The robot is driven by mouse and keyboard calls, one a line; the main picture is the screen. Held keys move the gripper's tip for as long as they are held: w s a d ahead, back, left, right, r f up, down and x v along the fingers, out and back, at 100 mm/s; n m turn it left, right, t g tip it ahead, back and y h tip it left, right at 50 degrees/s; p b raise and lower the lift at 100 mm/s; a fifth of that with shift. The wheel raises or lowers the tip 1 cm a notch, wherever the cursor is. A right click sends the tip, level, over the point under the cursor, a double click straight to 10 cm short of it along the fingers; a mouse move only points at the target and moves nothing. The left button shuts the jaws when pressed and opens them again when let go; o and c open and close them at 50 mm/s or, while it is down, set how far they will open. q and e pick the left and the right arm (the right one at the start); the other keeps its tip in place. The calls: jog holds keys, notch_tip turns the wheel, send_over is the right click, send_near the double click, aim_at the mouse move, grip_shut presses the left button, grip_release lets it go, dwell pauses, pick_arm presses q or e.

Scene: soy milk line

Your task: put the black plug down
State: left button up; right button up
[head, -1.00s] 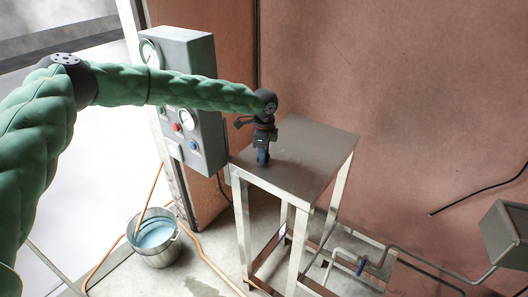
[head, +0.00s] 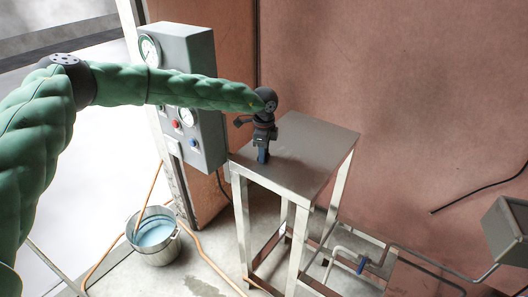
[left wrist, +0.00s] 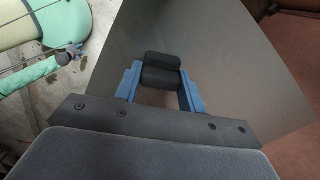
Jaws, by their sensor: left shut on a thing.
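The black plug (left wrist: 162,66) is a short dark piece with rounded parts, seen between the blue fingers of my left gripper (left wrist: 160,84) in the left wrist view. The fingers are shut on it. In the head view my left gripper (head: 263,156) points down at the left part of the grey metal table's top (head: 305,160). The plug is hidden there by the gripper. I cannot tell whether the plug touches the tabletop. My right gripper is in neither view.
A grey control box (head: 207,135) with gauges and buttons stands left of the table, close to my left arm. A metal bucket (head: 172,252) of bluish liquid stands on the floor. Pipes (head: 372,268) run low at right. The rest of the tabletop is clear.

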pick_arm(q)
jog(key=shift+f, duration=0.1)
jog(key=o, duration=1.3)
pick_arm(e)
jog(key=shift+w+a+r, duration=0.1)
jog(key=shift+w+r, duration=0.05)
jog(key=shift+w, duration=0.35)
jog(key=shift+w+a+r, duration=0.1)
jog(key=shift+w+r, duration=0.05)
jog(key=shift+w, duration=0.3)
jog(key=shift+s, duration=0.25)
